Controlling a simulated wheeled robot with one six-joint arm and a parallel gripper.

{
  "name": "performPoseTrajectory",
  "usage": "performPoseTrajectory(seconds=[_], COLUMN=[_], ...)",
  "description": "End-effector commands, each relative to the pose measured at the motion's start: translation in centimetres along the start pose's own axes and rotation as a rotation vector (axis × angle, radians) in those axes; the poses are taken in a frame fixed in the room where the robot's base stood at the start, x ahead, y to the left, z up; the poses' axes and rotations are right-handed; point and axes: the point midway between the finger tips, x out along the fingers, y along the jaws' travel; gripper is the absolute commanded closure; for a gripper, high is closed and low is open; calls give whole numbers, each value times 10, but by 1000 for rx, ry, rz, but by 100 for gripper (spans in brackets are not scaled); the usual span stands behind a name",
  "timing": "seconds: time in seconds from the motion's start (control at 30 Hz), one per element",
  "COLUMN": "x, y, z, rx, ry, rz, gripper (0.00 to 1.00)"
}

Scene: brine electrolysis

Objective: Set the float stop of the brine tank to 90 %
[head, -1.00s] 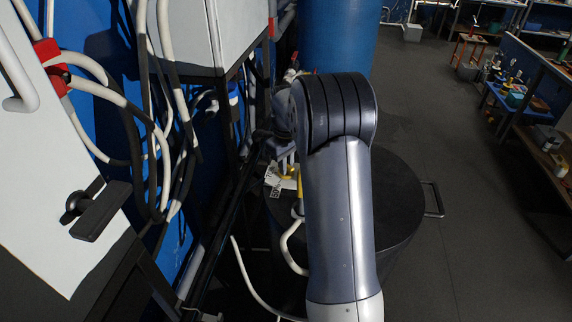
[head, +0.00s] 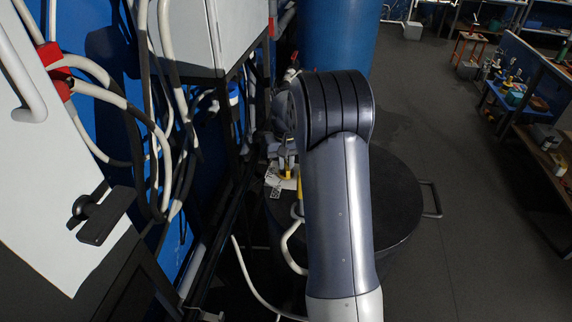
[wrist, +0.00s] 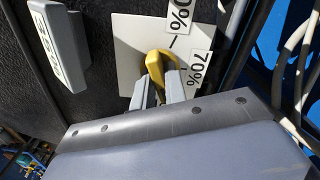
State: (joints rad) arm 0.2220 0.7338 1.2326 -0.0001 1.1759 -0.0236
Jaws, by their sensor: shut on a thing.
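The float stop (wrist: 160,62) is a yellow handle on a pale scale plate (wrist: 128,38). My gripper (wrist: 157,84) is shut on it, with a grey finger on each side. A label reading 70 % (wrist: 196,68) lies just right of the yellow handle. Another label (wrist: 180,14) is cut off at the top, and only "0 %" of it shows. The exact setting cannot be read.
A grey box with lettering (wrist: 58,45) stands left of the plate in the wrist view. Pale and black hoses (head: 150,120) hang at left, near a white panel with a black handle (head: 102,214). A blue drum (head: 338,35) stands behind. The floor at right is clear.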

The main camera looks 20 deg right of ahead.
Motion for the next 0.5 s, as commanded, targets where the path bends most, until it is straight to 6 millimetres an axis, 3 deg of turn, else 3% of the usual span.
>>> performPoseTrajectory(seconds=[0.5], x=[-1], y=[0], z=[-1], rx=[63], ry=[4], rz=[0], gripper=[100])
